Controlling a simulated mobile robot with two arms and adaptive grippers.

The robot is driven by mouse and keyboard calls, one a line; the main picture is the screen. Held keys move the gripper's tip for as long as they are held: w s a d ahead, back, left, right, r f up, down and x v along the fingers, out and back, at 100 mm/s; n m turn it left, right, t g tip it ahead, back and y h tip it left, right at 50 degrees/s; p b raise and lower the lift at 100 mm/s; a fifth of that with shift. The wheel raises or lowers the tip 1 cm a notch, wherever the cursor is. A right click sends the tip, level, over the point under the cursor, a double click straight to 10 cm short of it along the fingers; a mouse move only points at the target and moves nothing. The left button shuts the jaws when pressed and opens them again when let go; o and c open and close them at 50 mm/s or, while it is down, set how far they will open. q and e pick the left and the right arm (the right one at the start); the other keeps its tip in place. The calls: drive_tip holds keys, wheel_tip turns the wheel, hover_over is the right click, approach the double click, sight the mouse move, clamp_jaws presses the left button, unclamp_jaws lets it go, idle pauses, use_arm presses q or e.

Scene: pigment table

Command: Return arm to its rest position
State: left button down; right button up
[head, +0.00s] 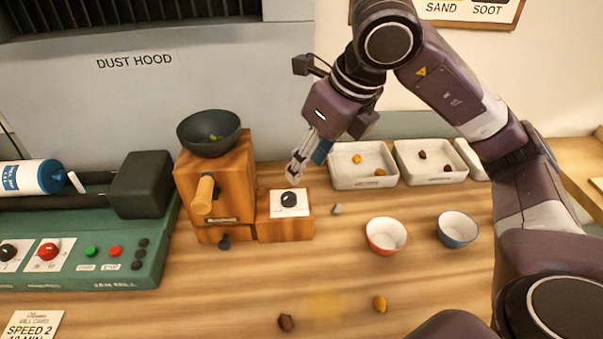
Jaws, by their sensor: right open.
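My right arm reaches in from the right edge. Its gripper (297,170) hangs just above and behind the small wooden block with a black knob (291,198), beside the wooden grinder (215,185). The gripper is open, and nothing shows between its fingers. Whether a fingertip touches the knob block is not clear. My left gripper does not show.
A dark bowl (209,133) tops the grinder. White trays (347,182) stand behind red (386,236) and blue (457,230) bowls. Loose lumps (380,303) lie in front on the table. A green jar mill (90,268) fills the left. The front middle is mostly clear.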

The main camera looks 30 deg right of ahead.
drive_tip(key=shift+s+r, duration=0.15)
drive_tip(key=shift+r, duration=0.2)
idle(0.3)
